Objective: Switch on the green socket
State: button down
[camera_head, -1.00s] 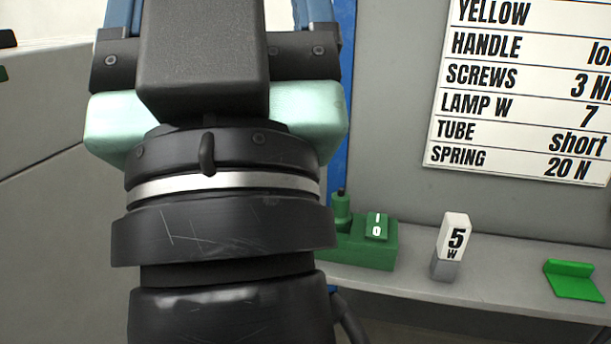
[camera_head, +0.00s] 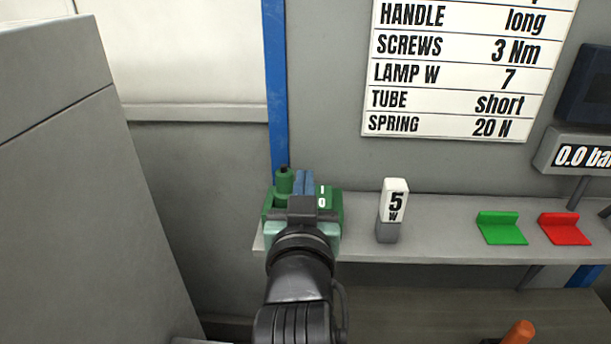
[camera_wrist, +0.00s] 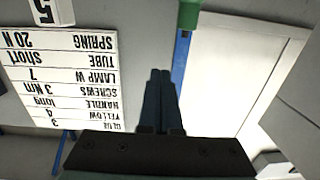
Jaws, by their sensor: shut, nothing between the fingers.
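The green socket (camera_head: 335,207) stands at the left end of the grey shelf, partly hidden behind my gripper. Its rocker switch (camera_head: 324,198), marked I and 0, shows just right of my fingers. A green plug-like piece (camera_head: 284,181) stands upright on its left part and shows left of my fingers. My gripper (camera_head: 304,178) is shut and empty, in front of the socket in the head view; whether it touches is not clear. In the wrist view, the closed fingers (camera_wrist: 160,75) point up the picture, with a green piece (camera_wrist: 189,14) beyond them at the top edge.
A white 5 W block (camera_head: 394,205) stands on the shelf (camera_head: 445,220) right of the socket. Green (camera_head: 502,230) and red (camera_head: 565,230) holders lie further right. A blue post (camera_head: 275,85) rises behind the socket. A grey panel (camera_head: 60,190) stands at left.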

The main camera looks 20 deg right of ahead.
jog(key=f, duration=0.1)
jog(key=d+f+g, duration=0.1)
jog(key=f, duration=0.1)
jog(key=shift+d+f+h, duration=0.1)
jog(key=shift+d+h, duration=0.1)
jog(key=shift+h, duration=0.1)
jog(key=p, duration=0.3)
send_over(322, 198)
jog(key=a, duration=0.1)
jog(key=shift+w+f, duration=0.25)
jog(key=shift+f, duration=0.1)
jog(key=f, duration=0.2)
jog(key=f+p, duration=0.1)
jog(key=shift+w+d+f, duration=0.1)
jog(key=shift+w, duration=0.2)
jog(key=shift+f, duration=0.5)
jog(key=shift+w+r+p, duration=0.1)
jog(key=shift+p, duration=0.25)
